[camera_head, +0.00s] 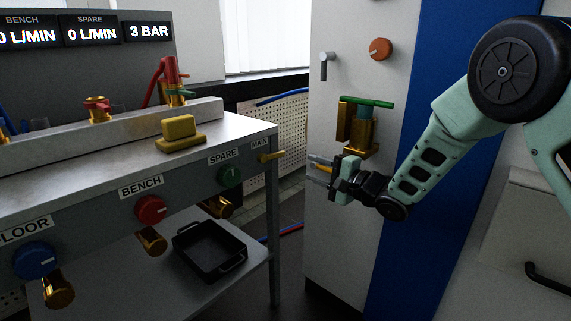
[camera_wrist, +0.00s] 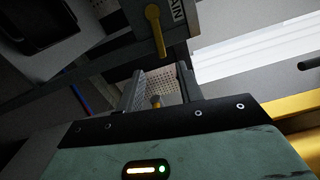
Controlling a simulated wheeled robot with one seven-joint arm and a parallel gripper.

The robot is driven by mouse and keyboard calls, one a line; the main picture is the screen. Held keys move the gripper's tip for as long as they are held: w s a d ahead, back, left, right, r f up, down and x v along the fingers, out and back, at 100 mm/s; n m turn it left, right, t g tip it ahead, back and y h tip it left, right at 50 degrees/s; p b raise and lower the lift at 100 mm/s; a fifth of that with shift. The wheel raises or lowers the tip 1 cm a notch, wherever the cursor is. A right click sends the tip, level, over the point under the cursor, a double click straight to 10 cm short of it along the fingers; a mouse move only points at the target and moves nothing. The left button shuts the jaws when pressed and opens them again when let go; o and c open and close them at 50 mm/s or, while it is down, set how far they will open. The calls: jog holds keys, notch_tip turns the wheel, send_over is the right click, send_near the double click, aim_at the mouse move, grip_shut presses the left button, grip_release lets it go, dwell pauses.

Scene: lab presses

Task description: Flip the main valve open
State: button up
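The main valve's yellow lever (camera_head: 271,157) sticks out at the right end of the bench front, beside the MAIN label (camera_head: 259,144). In the wrist view the yellow lever (camera_wrist: 156,32) is at the top, next to a partly cut-off label ending in "AIN" (camera_wrist: 177,10). My gripper (camera_head: 317,170) is to the right of the lever in the head view, apart from it. Its fingers (camera_wrist: 160,88) are spread in the wrist view, with the lever beyond their tips. A small yellow-brown piece (camera_wrist: 155,101) shows between the fingers; I cannot tell what it is.
The bench front carries a green SPARE knob (camera_head: 230,176), a red BENCH knob (camera_head: 150,209) and a blue knob (camera_head: 34,260). A black tray (camera_head: 209,251) sits on the lower shelf. A cabinet with a green-handled brass valve (camera_head: 365,103) stands close behind my gripper.

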aim_at(279, 156)
jog(key=b+x, duration=0.2)
jog(key=x, duration=0.7)
jog(key=shift+w+a+f+b, duration=0.15)
jog(key=shift+b, duration=0.25)
jog(key=shift+w+a, duration=0.35)
jog(key=shift+a, duration=0.15)
